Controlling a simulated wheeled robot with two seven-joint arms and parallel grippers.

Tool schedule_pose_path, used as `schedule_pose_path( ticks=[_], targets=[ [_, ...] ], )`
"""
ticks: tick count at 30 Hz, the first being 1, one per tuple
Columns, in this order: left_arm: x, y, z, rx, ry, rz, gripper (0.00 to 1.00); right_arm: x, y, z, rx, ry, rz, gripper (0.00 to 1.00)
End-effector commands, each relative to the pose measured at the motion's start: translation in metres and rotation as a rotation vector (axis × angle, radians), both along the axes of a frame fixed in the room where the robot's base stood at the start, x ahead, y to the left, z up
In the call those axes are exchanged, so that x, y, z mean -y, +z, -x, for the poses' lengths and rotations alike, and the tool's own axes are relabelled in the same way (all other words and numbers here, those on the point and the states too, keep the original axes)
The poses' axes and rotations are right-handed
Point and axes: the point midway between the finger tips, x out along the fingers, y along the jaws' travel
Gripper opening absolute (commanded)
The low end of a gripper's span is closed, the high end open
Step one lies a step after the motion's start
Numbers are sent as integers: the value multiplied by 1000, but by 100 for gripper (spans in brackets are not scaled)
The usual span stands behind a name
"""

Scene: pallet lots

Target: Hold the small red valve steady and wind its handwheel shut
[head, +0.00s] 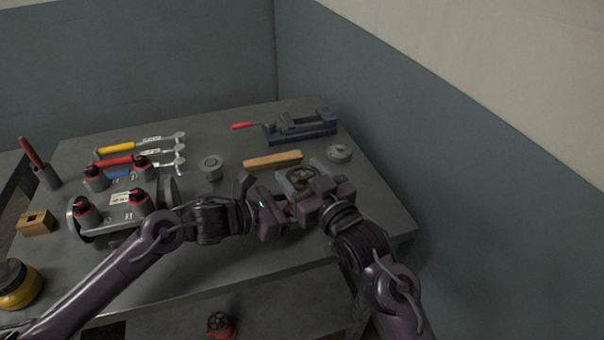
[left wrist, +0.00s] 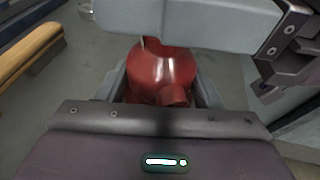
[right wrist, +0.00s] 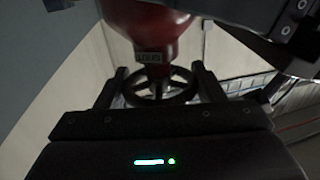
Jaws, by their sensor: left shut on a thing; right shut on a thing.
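The small red valve is held between my two grippers above the front right of the table. Its rounded red body (left wrist: 165,68) sits between the fingers of my left gripper (head: 275,205), which is shut on it. Its dark spoked handwheel (right wrist: 160,88) lies between the fingers of my right gripper (head: 310,190), which is shut on the wheel. In the right wrist view the red body (right wrist: 148,28) shows beyond the wheel, with a small label on its neck. In the head view the grippers hide most of the valve.
A wooden bar (head: 272,160) and a blue vise (head: 300,128) lie behind the grippers. A round grey part (head: 339,153) is at the right. The table's front right corner is clear.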

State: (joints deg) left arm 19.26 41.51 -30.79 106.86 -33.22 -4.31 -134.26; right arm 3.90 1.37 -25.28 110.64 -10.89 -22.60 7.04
Motion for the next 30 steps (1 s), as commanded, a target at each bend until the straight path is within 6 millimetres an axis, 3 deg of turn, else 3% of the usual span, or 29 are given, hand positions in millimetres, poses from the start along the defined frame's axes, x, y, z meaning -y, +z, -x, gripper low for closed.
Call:
schedule_pose_path(
  ticks=[12, 29, 30],
  targets=[
    [2, 1, 1, 2, -5, 1, 47, 0, 1, 0, 0, -210, -6, 40],
    [2, 0, 1, 2, -5, 1, 47, 1, 1, 0, -2, -244, -3, 39],
    [2, 0, 1, 2, -5, 1, 47, 1, 1, 0, -2, -244, -3, 65]
  ],
)
